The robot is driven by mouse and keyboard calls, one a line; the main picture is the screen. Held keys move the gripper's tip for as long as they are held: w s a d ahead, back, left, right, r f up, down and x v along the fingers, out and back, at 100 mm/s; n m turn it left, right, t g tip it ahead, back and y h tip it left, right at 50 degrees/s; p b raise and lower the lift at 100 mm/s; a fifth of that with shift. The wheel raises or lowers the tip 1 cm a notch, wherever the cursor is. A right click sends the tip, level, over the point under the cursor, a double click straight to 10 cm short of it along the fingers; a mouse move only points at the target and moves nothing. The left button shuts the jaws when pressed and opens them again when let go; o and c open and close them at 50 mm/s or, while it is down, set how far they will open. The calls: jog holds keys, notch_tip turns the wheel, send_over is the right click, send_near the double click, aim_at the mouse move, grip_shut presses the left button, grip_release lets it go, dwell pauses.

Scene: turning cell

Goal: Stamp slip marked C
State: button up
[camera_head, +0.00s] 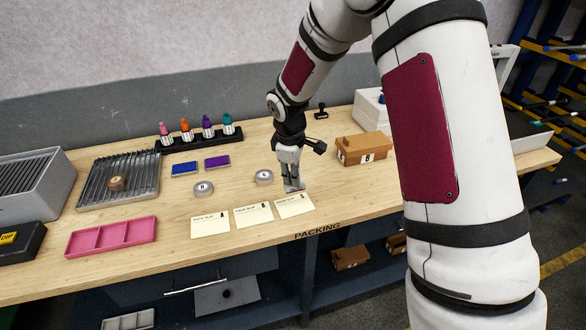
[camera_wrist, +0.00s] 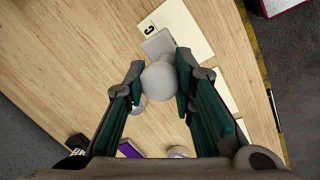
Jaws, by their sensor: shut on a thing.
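The slip marked C (camera_wrist: 185,22) lies on the wooden table; in the head view it is the rightmost of three cream slips (camera_head: 295,206). My gripper (camera_head: 291,172) is just behind that slip, pointing down. It is shut on a grey stamp (camera_head: 294,187) with a pale round knob (camera_wrist: 158,81) between the fingertips. The stamp's flat grey base (camera_wrist: 158,44) overlaps the slip's edge beside the letter C in the wrist view. I cannot tell whether the base touches the paper. Slip A (camera_head: 210,223) and slip B (camera_head: 254,216) lie to the left.
Blue (camera_head: 185,169) and purple (camera_head: 217,162) ink pads lie behind the slips. Two round grey pieces (camera_head: 203,188) (camera_head: 264,177) stand nearer. A cardboard box (camera_head: 363,148) is at right, a black stamp (camera_head: 321,111) behind. A pink tray (camera_head: 112,236) is at left.

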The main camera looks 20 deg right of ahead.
aim_at(294, 188)
jog(key=shift+f+b, duration=0.9)
jog(key=shift+f, duration=2.1)
jog(key=shift+s+f, duration=0.1)
jog(key=shift+f, duration=0.5)
jog(key=shift+r, duration=0.1)
jog(key=shift+r+p, duration=0.95)
jog(key=shift+r, duration=2.5)
jog(key=shift+d, duration=0.1)
